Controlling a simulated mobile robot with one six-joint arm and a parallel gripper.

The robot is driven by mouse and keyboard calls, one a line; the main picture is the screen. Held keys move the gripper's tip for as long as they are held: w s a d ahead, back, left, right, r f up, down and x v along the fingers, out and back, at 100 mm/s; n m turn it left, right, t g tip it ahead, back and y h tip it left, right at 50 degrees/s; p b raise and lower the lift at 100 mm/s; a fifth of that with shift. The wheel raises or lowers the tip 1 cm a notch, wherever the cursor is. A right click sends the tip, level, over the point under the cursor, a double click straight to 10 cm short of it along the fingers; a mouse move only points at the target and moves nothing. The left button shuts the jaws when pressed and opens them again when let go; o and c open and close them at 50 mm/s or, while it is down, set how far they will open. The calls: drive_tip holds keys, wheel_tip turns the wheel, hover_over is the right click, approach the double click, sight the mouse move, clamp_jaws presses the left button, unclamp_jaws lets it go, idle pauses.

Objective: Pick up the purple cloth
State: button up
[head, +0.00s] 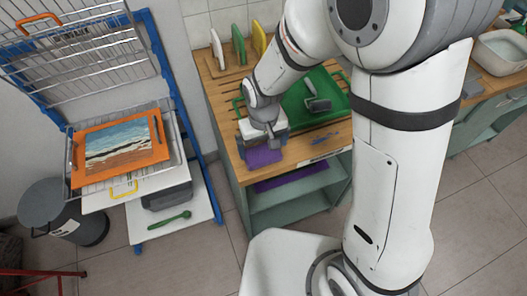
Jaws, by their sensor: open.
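The purple cloth (262,157) lies on the wooden counter top near its front left corner. My gripper (263,140) is over the far part of the cloth, pointing down, and hides some of it. My gripper is open. The fingertips are small in the head view, and I cannot tell whether they touch the cloth. A second purple item (290,178) lies on the shelf below the counter top.
A green tray (338,100) with a dark-handled tool stands right of my gripper. A blue tool (325,139) lies near the counter's front edge. Several upright boards (239,45) stand behind. A blue rack (165,60) with an orange tray (75,153) is at left.

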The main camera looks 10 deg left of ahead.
sight(263, 155)
drive_tip(key=shift+f, duration=1.95)
drive_tip(key=c, duration=0.7)
drive_tip(key=shift+r, duration=0.1)
wheel_tip(263, 155, up, 10)
drive_tip(key=shift+f+b, duration=0.1)
drive_tip(key=shift+b, duration=0.2)
